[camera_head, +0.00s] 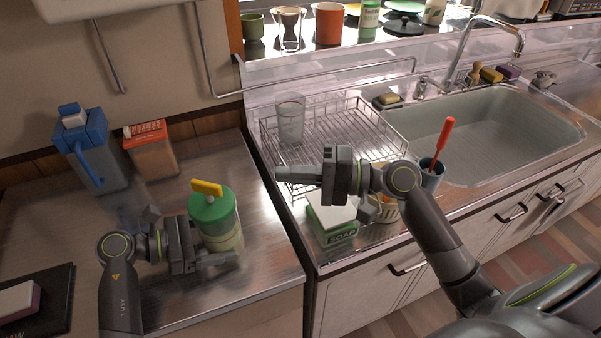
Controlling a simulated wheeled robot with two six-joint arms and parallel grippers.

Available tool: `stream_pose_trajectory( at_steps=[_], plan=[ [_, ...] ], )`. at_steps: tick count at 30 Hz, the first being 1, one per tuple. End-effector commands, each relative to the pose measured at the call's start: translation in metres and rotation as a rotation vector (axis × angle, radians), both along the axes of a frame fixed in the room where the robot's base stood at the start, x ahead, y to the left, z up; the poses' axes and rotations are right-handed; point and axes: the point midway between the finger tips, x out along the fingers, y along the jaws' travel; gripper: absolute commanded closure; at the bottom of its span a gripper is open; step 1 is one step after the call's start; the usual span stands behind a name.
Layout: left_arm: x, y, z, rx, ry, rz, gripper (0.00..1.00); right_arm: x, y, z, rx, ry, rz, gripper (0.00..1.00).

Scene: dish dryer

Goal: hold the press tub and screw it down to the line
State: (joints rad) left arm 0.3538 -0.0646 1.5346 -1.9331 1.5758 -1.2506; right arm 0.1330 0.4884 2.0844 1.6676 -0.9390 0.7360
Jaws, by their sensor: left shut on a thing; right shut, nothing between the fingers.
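The press tub (223,238) stands upright on the left metal counter. It has a clear, pale body, a green lid (211,205) and a yellow handle (207,187) on top. My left gripper (217,258) is shut on the tub's lower body, from the left and front. The gripper hides part of the tub's side, and the line on it cannot be made out. My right gripper (280,173) is shut and empty, to the right of the tub and higher, in front of the wire dish rack.
The dish rack (350,122) holds a clear glass (290,118). A soap box (333,222) and a cup with a red-handled brush (432,175) stand at the front. A blue-capped jug (92,150) and an orange carton (150,150) stand behind the tub. The sink (500,130) is at right.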

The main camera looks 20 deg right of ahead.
Motion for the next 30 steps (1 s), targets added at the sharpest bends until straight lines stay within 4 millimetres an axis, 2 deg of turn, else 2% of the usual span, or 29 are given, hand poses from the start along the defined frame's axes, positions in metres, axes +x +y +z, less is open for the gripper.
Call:
stream_pose_trajectory(
  at_steps=[8, 16, 20, 30],
  plan=[
    [0.000, 0.000, 0.002, -0.002, -0.003, 0.000, 0.37, -0.006, -0.014, 0.001, 0.001, 0.000, 0.002, 1.00],
    [0.000, 0.000, 0.002, -0.003, -0.003, 0.000, 0.37, 0.010, -0.015, 0.001, 0.005, -0.001, 0.033, 1.00],
    [0.000, 0.000, 0.002, -0.003, -0.003, 0.000, 0.37, 0.013, -0.006, 0.002, 0.007, -0.004, 0.033, 1.00],
    [0.000, -0.001, 0.002, -0.003, -0.003, 0.000, 0.37, 0.033, 0.036, 0.002, 0.008, -0.003, 0.033, 1.00]
  ],
)
